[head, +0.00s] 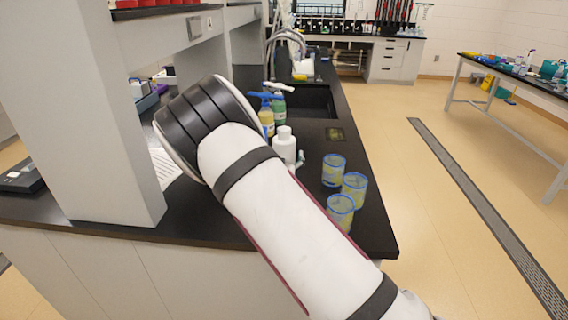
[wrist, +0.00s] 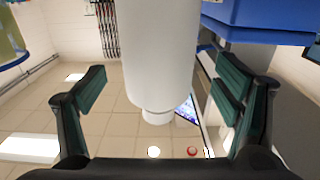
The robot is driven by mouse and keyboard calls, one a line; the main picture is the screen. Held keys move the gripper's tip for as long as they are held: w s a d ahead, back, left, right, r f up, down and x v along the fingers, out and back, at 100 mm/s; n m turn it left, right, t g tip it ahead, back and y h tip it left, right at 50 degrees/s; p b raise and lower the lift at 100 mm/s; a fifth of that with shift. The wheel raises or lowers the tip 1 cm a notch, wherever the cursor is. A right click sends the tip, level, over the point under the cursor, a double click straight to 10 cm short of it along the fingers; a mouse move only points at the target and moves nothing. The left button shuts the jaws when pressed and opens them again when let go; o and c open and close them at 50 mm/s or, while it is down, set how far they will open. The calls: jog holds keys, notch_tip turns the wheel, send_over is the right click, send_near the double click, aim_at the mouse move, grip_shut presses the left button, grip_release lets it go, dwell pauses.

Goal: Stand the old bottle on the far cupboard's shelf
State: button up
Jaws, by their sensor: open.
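A plain white bottle (head: 284,147) with a white cap stands upright on the black bench, just right of my arm. In the wrist view, which is upside down, the white bottle (wrist: 160,50) is between the two fingers of my gripper (wrist: 163,85). The fingers are open, with a gap on each side of the bottle. My gripper is hidden behind my arm in the head view. A white cupboard (head: 393,62) stands at the far wall, with what looks like an open shelf space (head: 350,62) at its left; its inside is too small to make out.
Three blue-rimmed beakers (head: 340,210) stand near the bench's front right corner. Spray bottles (head: 266,117) stand behind the white bottle, beside the sink (head: 312,101). A white pillar (head: 95,110) rises at left. The floor (head: 400,180) right of the bench is clear.

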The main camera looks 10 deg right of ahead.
jog(key=x, duration=0.4)
jog(key=shift+d+r, duration=0.1)
grip_shut()
